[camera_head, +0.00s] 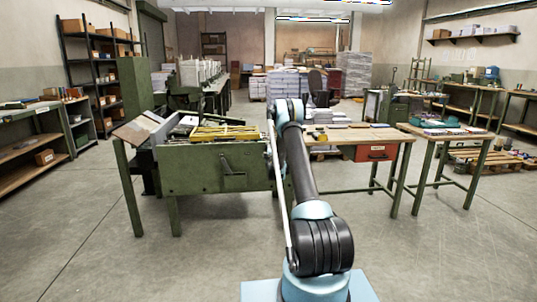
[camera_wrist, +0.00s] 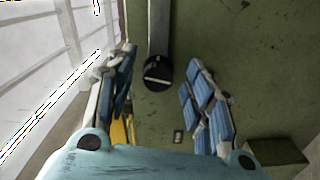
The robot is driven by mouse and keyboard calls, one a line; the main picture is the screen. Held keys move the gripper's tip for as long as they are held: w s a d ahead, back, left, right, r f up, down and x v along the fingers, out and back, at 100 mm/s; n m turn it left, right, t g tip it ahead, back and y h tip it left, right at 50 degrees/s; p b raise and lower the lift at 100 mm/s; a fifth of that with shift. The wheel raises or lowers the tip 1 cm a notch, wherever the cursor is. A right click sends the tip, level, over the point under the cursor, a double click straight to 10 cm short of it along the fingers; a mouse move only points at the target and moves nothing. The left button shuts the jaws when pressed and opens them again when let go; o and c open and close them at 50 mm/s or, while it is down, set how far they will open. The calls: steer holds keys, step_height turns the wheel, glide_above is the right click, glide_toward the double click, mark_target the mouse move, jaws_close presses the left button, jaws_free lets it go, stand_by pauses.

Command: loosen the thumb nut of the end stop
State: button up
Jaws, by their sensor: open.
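My gripper (camera_wrist: 161,60) is open in the wrist view, its blue-padded fingers spread and empty. A dark round knob-like end (camera_wrist: 157,74) with a pale slot shows between the fingertips, at the lower end of a grey bar (camera_wrist: 159,28). I cannot tell whether it is the thumb nut or whether a finger touches it. Behind it is a worn green surface (camera_wrist: 247,70). In the head view, my arm extends toward the green machine (camera_head: 195,172), and my gripper is hidden behind it. The end stop cannot be made out there.
The machine has a dark crank (camera_head: 232,176) on its front and yellow strips (camera_head: 225,132) on top. A workbench (camera_head: 345,136) with a red drawer (camera_head: 376,152) stands to its right, then a smaller table (camera_head: 447,136). The floor (camera_head: 90,225) at the front left is clear.

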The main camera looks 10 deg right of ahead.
steer(key=s+m, duration=1.7)
steer(key=m, duration=0.1)
steer(key=s+d+r+g+h, duration=0.1)
steer(key=s+r+g, duration=0.3)
steer(key=s+r, duration=0.7)
steer(key=shift+d+r, duration=0.55)
stand_by(1.2)
